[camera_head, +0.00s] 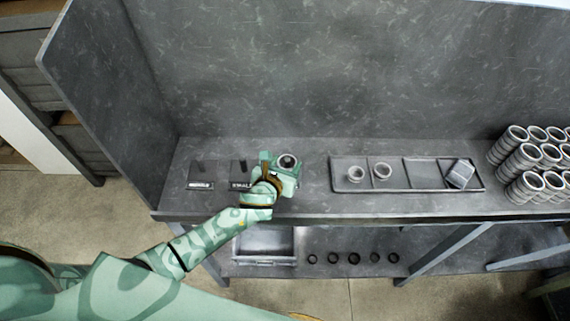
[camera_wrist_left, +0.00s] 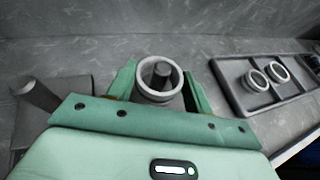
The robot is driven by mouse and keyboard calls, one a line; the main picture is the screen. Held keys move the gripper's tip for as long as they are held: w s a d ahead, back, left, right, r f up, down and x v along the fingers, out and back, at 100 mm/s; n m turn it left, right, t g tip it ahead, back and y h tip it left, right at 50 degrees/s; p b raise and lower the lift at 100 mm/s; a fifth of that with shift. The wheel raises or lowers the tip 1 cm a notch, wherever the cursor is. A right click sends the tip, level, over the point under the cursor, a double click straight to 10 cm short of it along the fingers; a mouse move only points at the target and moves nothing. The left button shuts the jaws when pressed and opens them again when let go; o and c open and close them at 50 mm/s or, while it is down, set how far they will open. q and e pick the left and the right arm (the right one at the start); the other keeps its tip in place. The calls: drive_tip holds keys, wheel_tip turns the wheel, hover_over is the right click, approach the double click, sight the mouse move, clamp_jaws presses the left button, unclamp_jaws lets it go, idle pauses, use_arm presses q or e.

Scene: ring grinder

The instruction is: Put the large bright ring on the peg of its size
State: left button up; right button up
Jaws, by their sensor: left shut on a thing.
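My left gripper (camera_head: 288,166) is shut on a bright ring (camera_head: 288,161) at the left part of the bench. In the left wrist view the ring (camera_wrist_left: 159,82) sits between the two fingers (camera_wrist_left: 160,88). A dark peg (camera_wrist_left: 162,71) shows inside the ring's opening, so the ring is around its top. How far down the ring sits, and that peg's label, are hidden. Two other pegs stand to the left: one on a labelled plate (camera_head: 201,174), one on a plate whose label seems to read SMALL (camera_head: 239,172). My right gripper is not in view.
A grey tray (camera_head: 420,188) to the right holds two bright rings (camera_head: 368,172) and a tilted grey block (camera_head: 460,174). Stacked rings (camera_head: 530,160) fill the far right. Dark rings (camera_head: 353,258) and a bin (camera_head: 264,243) are on the lower shelf. A wall (camera_head: 350,70) stands behind.

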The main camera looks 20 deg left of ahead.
use_arm(q)
drive_tip(key=shift+f+b, duration=0.45)
drive_tip(key=shift+f, duration=0.1)
drive_tip(key=o, duration=0.8)
drive_tip(key=shift+s+r+p, duration=0.2)
drive_tip(key=shift+s+p, duration=0.2)
drive_tip(key=p+v, duration=0.3)
drive_tip(key=v, duration=0.2)
drive_tip(key=shift+p+v, duration=1.2)
drive_tip(key=shift+v, duration=1.4)
drive_tip(key=shift+a, duration=0.1)
